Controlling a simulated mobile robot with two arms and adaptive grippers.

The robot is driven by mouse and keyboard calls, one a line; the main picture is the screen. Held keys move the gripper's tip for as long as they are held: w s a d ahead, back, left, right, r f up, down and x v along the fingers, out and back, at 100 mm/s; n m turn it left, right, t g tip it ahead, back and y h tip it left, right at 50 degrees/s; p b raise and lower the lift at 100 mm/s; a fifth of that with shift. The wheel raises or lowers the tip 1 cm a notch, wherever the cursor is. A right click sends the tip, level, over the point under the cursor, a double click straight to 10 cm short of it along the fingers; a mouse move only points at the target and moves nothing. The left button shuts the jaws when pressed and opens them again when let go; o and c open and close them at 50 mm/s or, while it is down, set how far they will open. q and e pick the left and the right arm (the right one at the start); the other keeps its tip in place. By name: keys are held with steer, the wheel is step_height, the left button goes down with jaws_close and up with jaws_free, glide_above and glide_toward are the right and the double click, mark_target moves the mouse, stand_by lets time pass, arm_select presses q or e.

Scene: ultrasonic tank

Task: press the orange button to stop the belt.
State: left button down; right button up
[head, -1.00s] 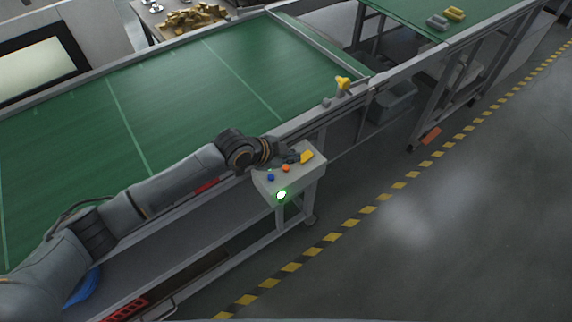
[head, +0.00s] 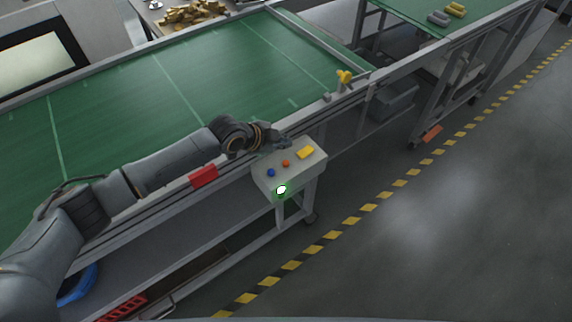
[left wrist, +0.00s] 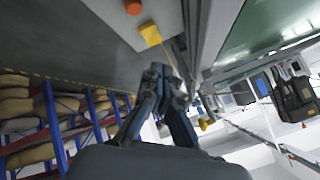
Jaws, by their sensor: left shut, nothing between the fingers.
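The orange button (head: 286,163) sits on top of a light grey control box (head: 313,170), between a blue button (head: 270,173) and a yellow block-shaped control (head: 305,153). My left gripper (head: 285,144) is shut and empty at the box's far edge, just behind the orange button and apart from it in the picture. Its height above the box is hard to tell. In the left wrist view the closed fingers (left wrist: 161,76) point up toward the box, with the orange button (left wrist: 133,7) at the top edge and the yellow control (left wrist: 150,34) below it. My right gripper is not in view.
A lit green-white button (head: 281,190) is on the box's front. The green belt (head: 130,95) runs behind it, with a yellow-topped fixture (head: 344,77) on its rail. A red block (head: 203,175) is on the rail's side. Open floor lies right of the box.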

mark_target(284, 164)
arm_select(q)
step_height(284, 164, down, 6)
steer(key=b, duration=0.4)
steer(key=shift+f, duration=0.2)
stand_by(0.9)
steer(key=shift+f+b, duration=0.4)
steer(key=shift+b, duration=0.05)
steer(key=shift+f+b, duration=0.4)
steer(key=shift+f, duration=0.1)
stand_by(0.6)
steer(key=shift+r, duration=0.1)
steer(key=shift+r+p, duration=0.7)
steer(key=shift+r, duration=0.1)
